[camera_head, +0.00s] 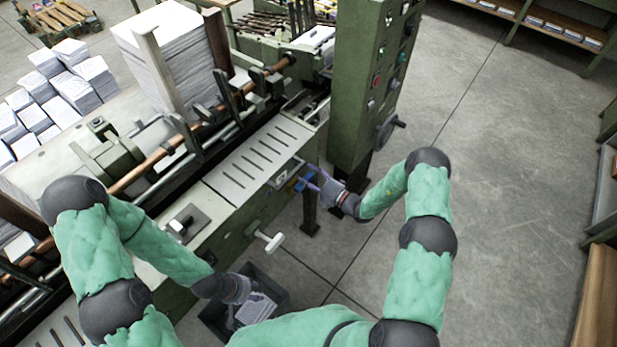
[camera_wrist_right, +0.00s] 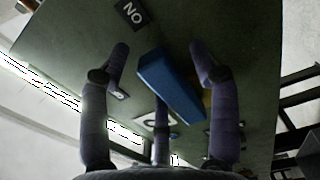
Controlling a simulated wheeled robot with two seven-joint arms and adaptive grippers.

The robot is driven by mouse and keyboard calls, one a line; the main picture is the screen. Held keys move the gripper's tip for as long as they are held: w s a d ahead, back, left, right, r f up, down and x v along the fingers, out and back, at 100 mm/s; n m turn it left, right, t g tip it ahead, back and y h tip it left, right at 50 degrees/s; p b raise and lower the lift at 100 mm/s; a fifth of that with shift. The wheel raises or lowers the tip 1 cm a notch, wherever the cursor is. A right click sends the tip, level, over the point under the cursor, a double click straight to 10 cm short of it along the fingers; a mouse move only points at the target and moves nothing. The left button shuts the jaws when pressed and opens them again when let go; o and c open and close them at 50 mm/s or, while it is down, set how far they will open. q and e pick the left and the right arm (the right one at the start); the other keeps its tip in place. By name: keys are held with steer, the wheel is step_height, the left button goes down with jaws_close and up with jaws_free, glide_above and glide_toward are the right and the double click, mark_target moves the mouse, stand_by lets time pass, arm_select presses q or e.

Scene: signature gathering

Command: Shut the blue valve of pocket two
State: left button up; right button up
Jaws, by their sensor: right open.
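The blue valve (camera_head: 303,184) is on the front side of the green machine, below the slotted metal plate. In the right wrist view its handle is a blue bar (camera_wrist_right: 172,86), slanting across the picture. My right gripper (camera_head: 320,183) is open at the valve. In the wrist view its purple fingers (camera_wrist_right: 160,62) stand on both sides of the bar, with visible gaps to it.
A dark label (camera_wrist_right: 132,13) with the letters N and O is near the bar. A pale T-handle (camera_head: 268,240) sticks out to the left of the valve. A green control column (camera_head: 365,80) rises behind my right gripper. The dark bin (camera_head: 283,298) holds pale sheets.

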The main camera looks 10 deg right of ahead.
jaws_close()
